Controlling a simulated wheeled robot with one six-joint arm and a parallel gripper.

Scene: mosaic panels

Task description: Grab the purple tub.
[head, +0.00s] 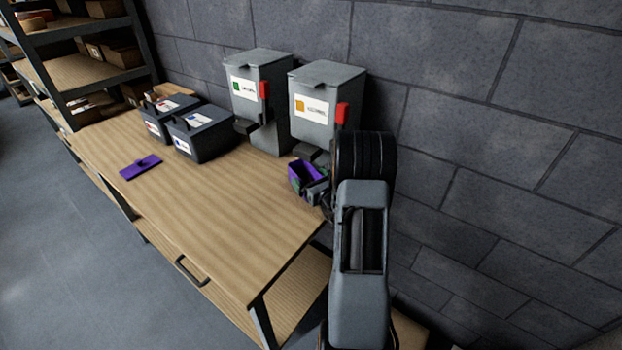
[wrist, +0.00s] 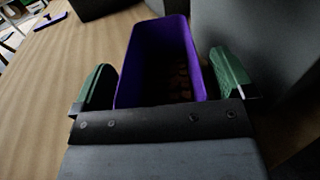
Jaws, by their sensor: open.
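The purple tub (head: 301,176) stands on the wooden table below the right-hand grey dispenser. It is an open-topped box, and in the wrist view the tub (wrist: 152,40) sits between my fingers, with some brownish contents low inside. My gripper (head: 312,190) is open at the tub, seen partly behind my arm in the head view. In the wrist view my gripper (wrist: 165,85) has one green finger pad on each side of the tub, with a gap at each side. A purple lid (head: 141,167) lies flat on the table to the left.
Two grey dispensers with red levers, the left one (head: 258,100) and the right one (head: 322,105), stand against the block wall. Two dark bins (head: 202,132) stand left of them. A shelf rack (head: 90,60) is at the far left. The table's front (head: 215,225) is clear.

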